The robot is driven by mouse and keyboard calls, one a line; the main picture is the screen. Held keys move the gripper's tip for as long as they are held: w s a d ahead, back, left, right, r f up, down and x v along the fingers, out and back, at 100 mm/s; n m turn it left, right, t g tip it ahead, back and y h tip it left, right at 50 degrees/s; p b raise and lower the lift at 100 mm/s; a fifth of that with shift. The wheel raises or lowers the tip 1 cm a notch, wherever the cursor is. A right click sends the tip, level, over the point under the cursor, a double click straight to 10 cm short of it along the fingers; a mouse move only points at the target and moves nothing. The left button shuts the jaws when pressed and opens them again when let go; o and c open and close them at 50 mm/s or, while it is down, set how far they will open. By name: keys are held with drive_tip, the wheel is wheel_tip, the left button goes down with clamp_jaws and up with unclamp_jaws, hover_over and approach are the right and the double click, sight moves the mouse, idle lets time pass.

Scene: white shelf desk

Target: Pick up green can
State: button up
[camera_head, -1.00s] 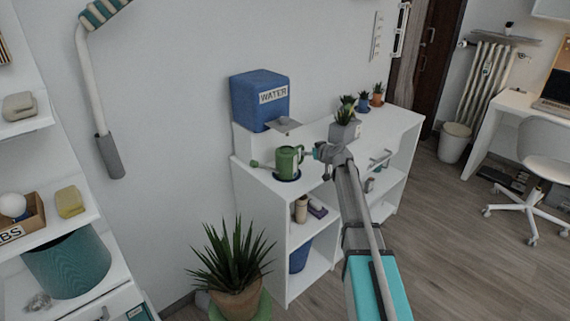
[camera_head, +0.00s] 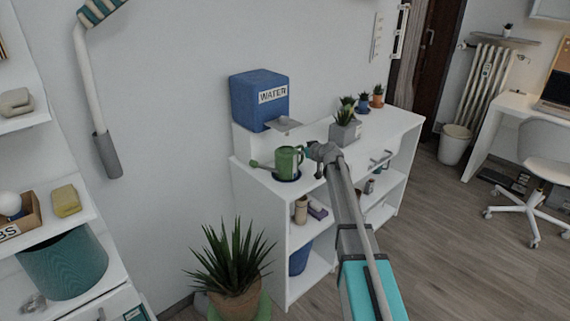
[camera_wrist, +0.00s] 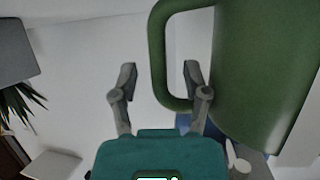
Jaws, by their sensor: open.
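The green can (camera_head: 287,163) is a watering can with a spout to the left and a handle on the right. It stands on a dark blue round base on top of the white shelf desk (camera_head: 240,172). My gripper (camera_head: 312,152) is just right of the can, at handle height. In the wrist view the can's green body (camera_wrist: 262,75) fills the right side, and its loop handle reaches left. My gripper (camera_wrist: 158,75) is open and empty there, with the handle's outer bar between or just beyond its fingers; exact depth is unclear.
A blue water dispenser (camera_head: 260,100) stands behind the can. A grey planter (camera_head: 345,130) stands to the right, with small potted plants (camera_head: 377,97) beyond it. A large potted plant (camera_head: 236,265) is on the floor in front. The desk top at far right is clear.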

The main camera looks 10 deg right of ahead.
clamp_jaws()
drive_tip(key=shift+r, duration=0.2)
idle(0.5)
wheel_tip(320, 180, up, 2)
drive_tip(key=shift+r+p, duration=0.1)
drive_tip(key=shift+p, duration=1.15)
drive_tip(key=shift+r+p, duration=0.75)
drive_tip(key=shift+p, duration=0.1)
drive_tip(key=s+d, duration=0.3)
drive_tip(key=s, duration=0.5)
drive_tip(key=s+d, duration=0.4)
drive_tip(key=s, duration=0.4)
drive_tip(key=shift+s+d+f+b, duration=0.15)
drive_tip(key=shift+d+f+b, duration=0.15)
drive_tip(key=shift+b, duration=0.05)
wheel_tip(320, 180, up, 14)
drive_tip(key=p, duration=1.3)
drive_tip(key=shift+f+p, duration=0.15)
drive_tip(key=shift+p, duration=0.25)
